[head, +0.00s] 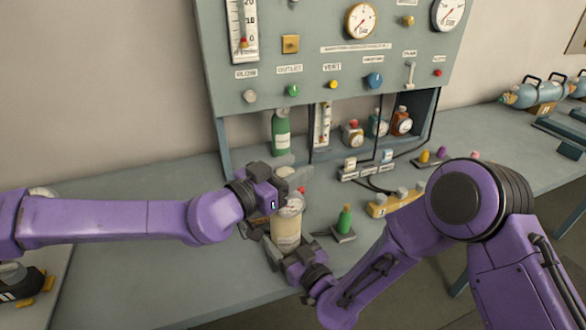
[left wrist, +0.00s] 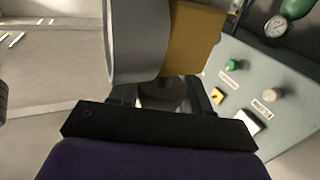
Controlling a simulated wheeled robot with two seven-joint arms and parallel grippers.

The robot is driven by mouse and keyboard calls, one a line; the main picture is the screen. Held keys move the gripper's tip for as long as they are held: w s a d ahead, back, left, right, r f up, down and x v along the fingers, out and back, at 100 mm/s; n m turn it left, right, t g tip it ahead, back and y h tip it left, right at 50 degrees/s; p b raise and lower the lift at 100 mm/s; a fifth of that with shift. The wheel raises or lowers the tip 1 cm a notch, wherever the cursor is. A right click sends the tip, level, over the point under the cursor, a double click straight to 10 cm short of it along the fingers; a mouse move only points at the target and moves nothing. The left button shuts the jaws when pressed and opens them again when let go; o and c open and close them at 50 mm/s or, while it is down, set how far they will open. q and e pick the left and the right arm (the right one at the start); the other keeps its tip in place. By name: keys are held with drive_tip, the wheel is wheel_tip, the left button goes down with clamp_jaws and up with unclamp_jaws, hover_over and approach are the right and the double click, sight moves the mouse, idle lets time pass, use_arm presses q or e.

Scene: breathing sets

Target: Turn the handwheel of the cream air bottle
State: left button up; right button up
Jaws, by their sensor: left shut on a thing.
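The cream air bottle (head: 286,236) stands upright on the bench, with a round gauge (head: 292,207) near its top. My left gripper (head: 284,182) is at the top of the bottle, shut on the handwheel, which it mostly hides in the head view. In the left wrist view a big grey rounded part (left wrist: 138,40) and an ochre block (left wrist: 195,38) fill the space beyond my left gripper (left wrist: 160,95). My right gripper (head: 290,256) is low beside the bottle, its fingers close to the bottle's lower part. Whether it grips the bottle is unclear.
A yellow block with knobs (head: 393,203) lies further right. A green cylinder (head: 281,131) stands behind, under the gauge panel (head: 300,60). The bench's left part (head: 120,190) is largely clear.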

use_arm(q)
drive_tip(key=shift+w+a+f, duration=0.15)
drive_tip(key=o, duration=1)
drive_tip(key=shift+v, duration=6)
